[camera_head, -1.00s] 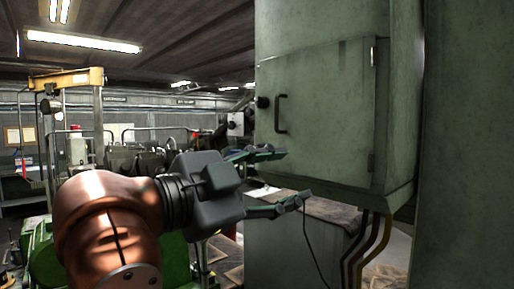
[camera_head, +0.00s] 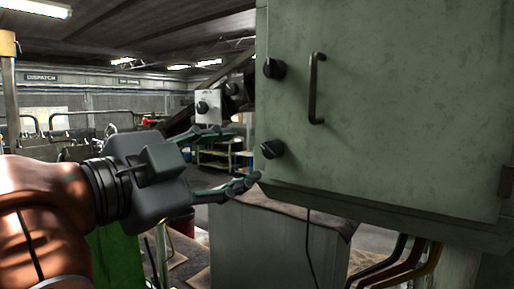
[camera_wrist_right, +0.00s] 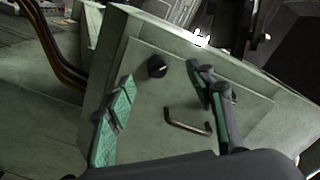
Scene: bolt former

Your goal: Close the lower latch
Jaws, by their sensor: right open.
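The grey-green cabinet door (camera_head: 400,110) fills the right of the head view. The lower latch (camera_head: 272,148) is a black knob near the door's lower left corner. The upper latch (camera_head: 274,69) is a similar knob above it. My right gripper (camera_head: 245,155) is open and empty. Its fingers point right, just left of the lower latch in the head view, one tip higher and one lower. In the right wrist view, one black knob (camera_wrist_right: 157,66), apparently the lower latch, shows between the fingers with a visible gap. No contact is visible. My left gripper is not in view.
A dark bar handle (camera_head: 314,88) stands out from the door right of the latches. Cables (camera_head: 395,262) hang below the cabinet. A grey block with a cloth-like top (camera_head: 255,240) stands under it. A small grey switch box (camera_head: 208,105) shows behind my gripper.

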